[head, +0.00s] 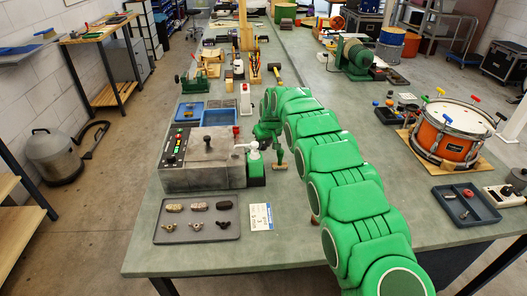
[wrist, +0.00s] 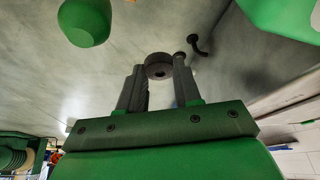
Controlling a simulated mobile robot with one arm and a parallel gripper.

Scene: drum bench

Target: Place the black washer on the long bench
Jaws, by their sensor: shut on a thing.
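The black washer (wrist: 158,66) shows in the wrist view as a dark ring with a hole, between the two fingertips of my gripper (wrist: 157,76). My gripper is shut on it. In the head view my green arm reaches over the long bench (head: 290,248), and its end is near the middle, right of the grey machine. The washer cannot be made out in the head view. In the wrist view a grey surface lies beyond the washer; I cannot tell how far the washer is from it.
A grey machine box (head: 203,158) and a tray of small parts (head: 198,237) stand at the left. A mallet (head: 274,70) lies farther back. An orange drum (head: 445,144) and a dark tray (head: 463,211) are at the right. In the wrist view a black hook (wrist: 199,46) is close to the right finger.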

